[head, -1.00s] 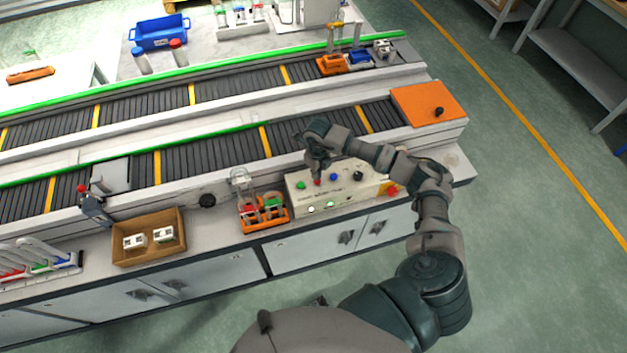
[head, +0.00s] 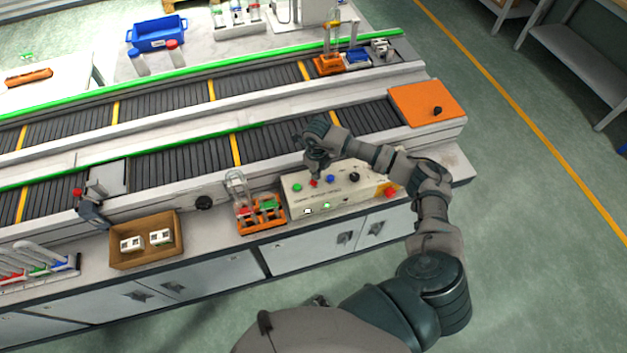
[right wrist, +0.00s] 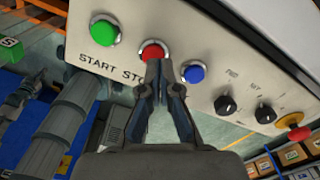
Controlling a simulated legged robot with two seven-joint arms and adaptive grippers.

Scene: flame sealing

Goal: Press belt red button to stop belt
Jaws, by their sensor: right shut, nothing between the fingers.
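The cream control box (head: 340,196) stands at the front edge of the bench with green, red and blue buttons and dark knobs. My right gripper (head: 315,165) is shut and empty, pointing down over the red button (head: 315,183). In the right wrist view the closed fingertips (right wrist: 160,64) overlap the lower edge of the red STOP button (right wrist: 153,51); I cannot tell whether they touch it. The green START button (right wrist: 104,34) is to its left and the blue button (right wrist: 194,73) to its right. My left gripper is not in view.
A red emergency knob (head: 391,191) sits at the box's right end. An orange rack (head: 262,222) with glassware stands left of the box, then a cardboard box (head: 147,255). The conveyor (head: 185,158) runs behind; an orange plate (head: 425,102) is at its right end.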

